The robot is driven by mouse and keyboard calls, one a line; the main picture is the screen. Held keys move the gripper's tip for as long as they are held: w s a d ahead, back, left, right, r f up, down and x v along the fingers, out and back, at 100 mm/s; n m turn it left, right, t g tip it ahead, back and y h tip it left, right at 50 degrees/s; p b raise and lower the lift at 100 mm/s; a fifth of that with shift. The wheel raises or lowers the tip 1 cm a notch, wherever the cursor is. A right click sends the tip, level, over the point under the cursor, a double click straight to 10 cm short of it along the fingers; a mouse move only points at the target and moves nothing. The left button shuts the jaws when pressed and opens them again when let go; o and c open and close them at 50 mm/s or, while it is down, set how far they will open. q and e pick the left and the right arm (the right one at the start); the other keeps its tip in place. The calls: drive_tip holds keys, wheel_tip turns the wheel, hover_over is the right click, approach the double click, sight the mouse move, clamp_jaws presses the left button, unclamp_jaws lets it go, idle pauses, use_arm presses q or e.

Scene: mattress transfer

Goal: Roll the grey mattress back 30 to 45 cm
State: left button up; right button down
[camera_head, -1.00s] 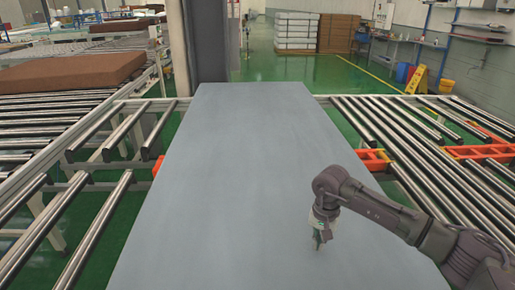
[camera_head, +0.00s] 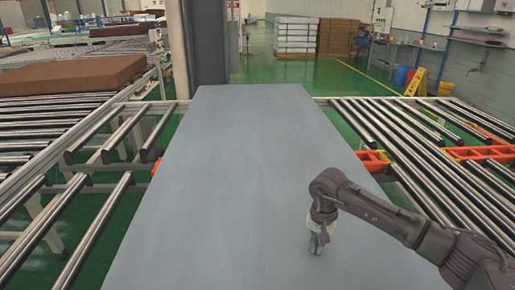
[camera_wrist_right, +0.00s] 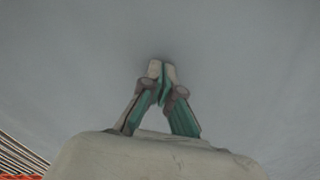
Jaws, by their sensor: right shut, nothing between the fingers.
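The grey mattress (camera_head: 235,170) lies flat and long across the rollers, running from the near edge of the head view away to the back. My right gripper (camera_head: 317,250) points down over the near right part of the mattress. Its fingers are together and empty, close to the grey surface; I cannot tell whether they touch it. In the right wrist view the shut fingertips (camera_wrist_right: 161,68) show against the plain grey mattress (camera_wrist_right: 70,70). My left gripper is out of the head view.
Metal roller conveyors flank the mattress at left (camera_head: 95,215) and right (camera_head: 430,150). A brown mattress (camera_head: 70,75) lies on rollers at the far left. A grey pillar (camera_head: 202,40) stands beyond the mattress's far end. Open green floor (camera_head: 290,70) lies behind.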

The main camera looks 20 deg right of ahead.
sight(283, 254)
drive_tip(key=shift+w+a+f+b, duration=0.1)
drive_tip(key=shift+a+f+b, duration=0.05)
drive_tip(key=shift+a, duration=0.65)
drive_tip(key=shift+w+a+f+b, duration=0.1)
drive_tip(key=shift+a+f, duration=0.05)
drive_tip(key=shift+a, duration=0.65)
drive_tip(key=shift+w+a+f+b, duration=0.1)
drive_tip(key=shift+a+f+b, duration=0.05)
drive_tip(key=shift+a, duration=0.65)
drive_tip(key=shift+w+a, duration=0.1)
drive_tip(key=shift+a, duration=0.4)
drive_tip(key=shift+w+a+r+b, duration=0.1)
drive_tip(key=shift+w+a+b, duration=0.1)
drive_tip(key=shift+a, duration=0.45)
drive_tip(key=shift+w+a+r+b, duration=0.1)
drive_tip(key=shift+w+a+b, duration=0.05)
drive_tip(key=shift+a, duration=0.5)
drive_tip(key=shift+w+a+b, duration=0.15)
drive_tip(key=shift+w+a, duration=0.05)
drive_tip(key=shift+a, duration=0.45)
drive_tip(key=shift+d, duration=0.15)
